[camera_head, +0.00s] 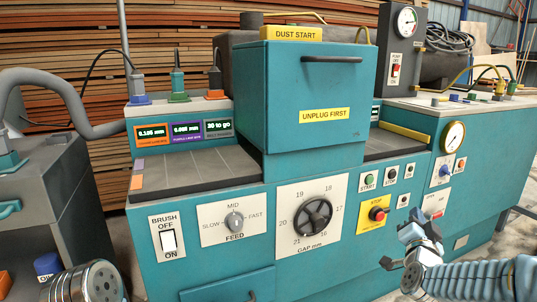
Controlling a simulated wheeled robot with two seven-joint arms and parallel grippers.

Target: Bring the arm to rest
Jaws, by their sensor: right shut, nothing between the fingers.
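My right arm comes in from the lower right as a ribbed grey-blue sleeve. My right gripper (410,262) is at its end, in front of the lower right of the teal machine (228,263). Its fingers are shut with nothing between them. It appears apart from the panel, below the yellow stop switch (378,213). A round metal part of my left arm shows at the bottom left corner; my left gripper is not in view.
The machine front carries a brush switch (168,240), a feed knob (234,222), a gap handwheel (312,216) and a gauge (453,138). A grey cabinet (85,190) with a hose stands at left. Stacked boards (60,45) fill the back.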

